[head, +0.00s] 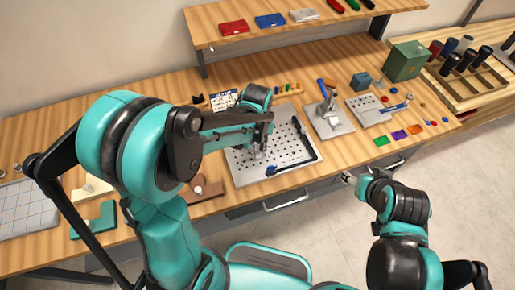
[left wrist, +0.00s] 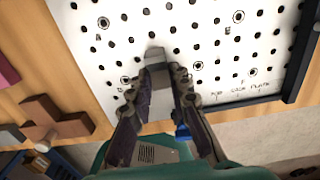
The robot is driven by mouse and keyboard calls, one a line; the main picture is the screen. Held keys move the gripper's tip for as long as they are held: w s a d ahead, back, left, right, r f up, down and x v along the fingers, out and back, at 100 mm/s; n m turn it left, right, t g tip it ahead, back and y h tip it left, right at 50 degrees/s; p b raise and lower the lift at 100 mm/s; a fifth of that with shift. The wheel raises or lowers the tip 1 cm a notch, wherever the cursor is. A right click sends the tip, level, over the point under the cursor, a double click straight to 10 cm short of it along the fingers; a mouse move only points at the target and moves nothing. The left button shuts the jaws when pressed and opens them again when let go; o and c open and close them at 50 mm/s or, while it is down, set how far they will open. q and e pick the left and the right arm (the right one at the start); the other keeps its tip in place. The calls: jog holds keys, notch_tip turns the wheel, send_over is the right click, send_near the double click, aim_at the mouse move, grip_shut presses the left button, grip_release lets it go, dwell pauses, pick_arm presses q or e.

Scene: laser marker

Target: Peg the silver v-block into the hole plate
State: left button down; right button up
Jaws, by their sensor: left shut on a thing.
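The hole plate (head: 290,160) is a pale board with rows of dark holes in the middle of the table. It also fills the upper part of the left wrist view (left wrist: 215,55), where some holes have rings and letters. My left gripper (left wrist: 158,80) is shut on the silver v-block (left wrist: 155,57), a small grey block between its fingertips, over the near part of the plate. Whether the block touches the plate or sits in a hole I cannot tell. In the head view my left gripper (head: 260,148) largely hides it. My right gripper (head: 349,179) is off the table's front edge, away from the plate.
A dark L-shaped rail runs along the plate's right and front edges, with a blue piece (head: 271,170) at its front corner. A grey stand (head: 328,120) and a tray (head: 376,108) stand to the right.

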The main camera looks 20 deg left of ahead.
pick_arm(q)
jog(key=shift+f, duration=0.25)
jog(key=c, duration=1.3)
grip_release()
notch_tip(320, 180, up, 12)
jog(key=shift+r, duration=0.1)
